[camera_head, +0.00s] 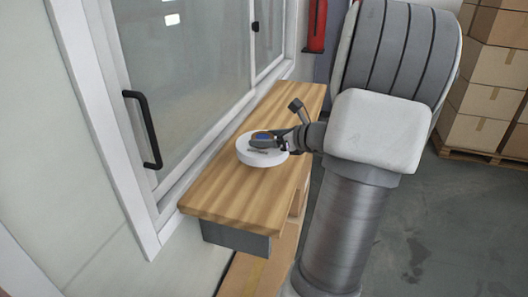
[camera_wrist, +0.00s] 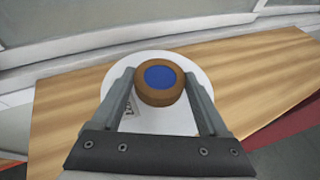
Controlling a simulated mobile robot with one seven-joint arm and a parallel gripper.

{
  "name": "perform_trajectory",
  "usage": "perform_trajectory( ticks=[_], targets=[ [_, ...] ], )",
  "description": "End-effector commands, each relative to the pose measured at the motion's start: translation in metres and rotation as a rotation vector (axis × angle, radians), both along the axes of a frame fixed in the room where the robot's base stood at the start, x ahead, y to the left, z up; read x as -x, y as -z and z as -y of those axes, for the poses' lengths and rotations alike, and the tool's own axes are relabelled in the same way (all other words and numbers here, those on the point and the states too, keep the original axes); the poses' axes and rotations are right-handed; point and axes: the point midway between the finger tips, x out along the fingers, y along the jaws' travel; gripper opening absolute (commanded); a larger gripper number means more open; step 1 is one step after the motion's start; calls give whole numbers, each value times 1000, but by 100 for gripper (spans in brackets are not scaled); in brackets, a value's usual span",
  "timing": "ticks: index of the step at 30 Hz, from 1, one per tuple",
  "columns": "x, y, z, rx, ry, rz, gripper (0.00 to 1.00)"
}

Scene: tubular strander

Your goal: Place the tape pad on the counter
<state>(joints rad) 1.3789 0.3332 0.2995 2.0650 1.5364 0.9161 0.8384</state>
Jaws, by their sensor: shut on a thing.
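The tape pad (camera_head: 256,159) is a white round disc with a raised brown hub and a blue centre, seen over the wooden counter (camera_head: 228,190) in the head view. In the wrist view the white disc (camera_wrist: 165,120) lies flat, its brown hub between my fingers and a small label near the left finger. My gripper (camera_head: 268,140) is shut on the hub, one finger on each side. The disc is level and very close to the counter top; I cannot tell whether it touches.
Glazed panels with a black handle (camera_head: 143,130) stand along the counter's left side. A red cylinder (camera_head: 316,28) hangs beyond its far end. Stacked cartons (camera_head: 490,95) stand on a pallet at the right. The counter's near end and far end are bare.

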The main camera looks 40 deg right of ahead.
Motion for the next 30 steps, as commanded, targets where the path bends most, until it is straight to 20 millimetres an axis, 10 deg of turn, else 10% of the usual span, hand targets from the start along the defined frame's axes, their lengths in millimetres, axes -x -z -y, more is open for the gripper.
perform_trajectory(
  ticks=[26, 27, 30],
  targets=[
    [-13, 52, 0, 1, 0, 1, 4],
    [-13, 51, 0, 0, 1, 0, 81],
    [-13, 51, 0, 0, 1, 0, 99]
  ],
)
